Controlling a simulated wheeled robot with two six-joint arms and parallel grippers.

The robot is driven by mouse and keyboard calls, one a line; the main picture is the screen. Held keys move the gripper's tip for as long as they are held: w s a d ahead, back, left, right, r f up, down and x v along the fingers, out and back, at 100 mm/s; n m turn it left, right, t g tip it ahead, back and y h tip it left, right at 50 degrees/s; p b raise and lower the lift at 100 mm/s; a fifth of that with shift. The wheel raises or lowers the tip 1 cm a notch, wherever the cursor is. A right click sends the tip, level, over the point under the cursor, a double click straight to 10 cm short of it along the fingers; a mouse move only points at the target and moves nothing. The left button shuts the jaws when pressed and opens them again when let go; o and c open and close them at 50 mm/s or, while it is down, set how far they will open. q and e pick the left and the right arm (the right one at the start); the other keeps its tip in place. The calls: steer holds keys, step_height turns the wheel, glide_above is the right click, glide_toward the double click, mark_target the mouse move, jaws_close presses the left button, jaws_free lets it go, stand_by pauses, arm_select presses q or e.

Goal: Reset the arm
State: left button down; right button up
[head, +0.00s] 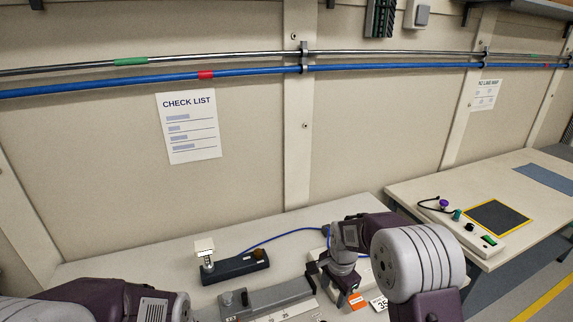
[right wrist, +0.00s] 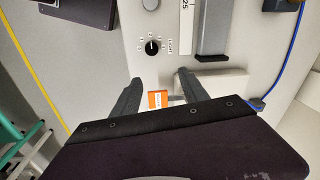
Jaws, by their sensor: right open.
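My right arm reaches over the light bench from the lower right of the head view. Its gripper (head: 326,282) points down and left, above the bench by a grey rail device (head: 268,300). In the right wrist view the two dark fingers of this gripper (right wrist: 159,77) stand apart with nothing held between them. A small orange label (right wrist: 157,99) shows beyond the gap, and an orange tag also shows beside the gripper in the head view (head: 357,300). My left arm shows only in part at the lower left; its gripper is out of view.
A dark block (head: 238,267) with a white-topped post stands at the bench's back, with a blue cable (head: 290,234) running right. A panel with a black knob (right wrist: 152,47) lies beyond the fingers. A second table (head: 440,192) on the right holds a control box (head: 468,226) and a dark mat (head: 497,217).

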steer(key=s+d+n, duration=0.1)
steer(key=s+n, duration=0.5)
steer(key=s, duration=0.3)
steer(key=s+d+r+n, duration=0.1)
steer(key=s+n, duration=0.4)
steer(key=s, duration=0.5)
steer(key=shift+d+r+n, duration=0.3)
steer(key=shift+d+n, duration=0.1)
steer(key=shift+d, duration=0.2)
steer(key=shift+s, duration=0.1)
